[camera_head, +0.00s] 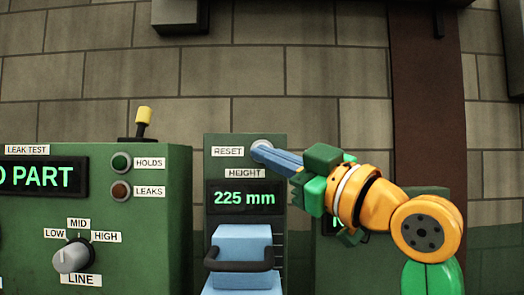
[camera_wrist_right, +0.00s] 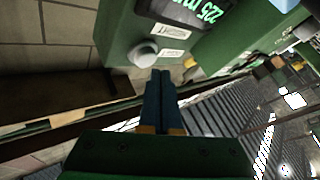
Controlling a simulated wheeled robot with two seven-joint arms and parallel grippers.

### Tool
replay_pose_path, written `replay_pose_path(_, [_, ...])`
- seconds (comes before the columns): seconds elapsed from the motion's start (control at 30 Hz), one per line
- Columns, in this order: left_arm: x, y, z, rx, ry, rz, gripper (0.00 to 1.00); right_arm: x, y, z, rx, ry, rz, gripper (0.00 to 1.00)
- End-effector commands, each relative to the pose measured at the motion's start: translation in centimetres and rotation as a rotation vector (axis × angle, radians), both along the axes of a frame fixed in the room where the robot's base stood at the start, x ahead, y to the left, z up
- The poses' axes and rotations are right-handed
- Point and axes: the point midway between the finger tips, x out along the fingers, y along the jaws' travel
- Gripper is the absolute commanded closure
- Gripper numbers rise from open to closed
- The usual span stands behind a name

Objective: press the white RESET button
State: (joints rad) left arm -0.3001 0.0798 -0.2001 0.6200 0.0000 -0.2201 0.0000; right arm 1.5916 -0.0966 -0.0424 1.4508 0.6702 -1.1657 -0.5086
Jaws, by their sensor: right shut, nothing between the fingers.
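The white RESET button (camera_head: 262,143) is a round pale cap at the top of the green height panel (camera_head: 214,170), right of its RESET label. My right gripper (camera_head: 264,153) has its blue fingers together and empty, tips just below and right of the button, overlapping its lower edge in the head view. In the right wrist view, the button (camera_wrist_right: 143,53) stands out from the panel, just up and left of the shut fingertips (camera_wrist_right: 160,72). I cannot tell whether they touch. My left gripper is not in view.
The height display (camera_head: 244,198) reads 225 mm. Below it is a light blue block (camera_head: 241,240) with a dark handle (camera_head: 240,260). Left stands a green leak test box (camera_head: 150,240) with a knob, lamps and a yellow-topped switch (camera_head: 143,117). A brick wall is behind.

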Motion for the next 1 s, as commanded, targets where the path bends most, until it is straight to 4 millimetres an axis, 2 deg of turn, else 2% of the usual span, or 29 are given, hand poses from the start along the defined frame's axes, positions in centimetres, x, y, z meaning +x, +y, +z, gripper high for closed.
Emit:
replay_pose_path(0.13, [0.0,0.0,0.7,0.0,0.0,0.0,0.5,0.6,0.0,0.2,-0.001,0.001,0.0,1.0])
replay_pose_path(1.0, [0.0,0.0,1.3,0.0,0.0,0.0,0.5,1.3,0.0,0.1,0.0,0.0,0.0,1.0])
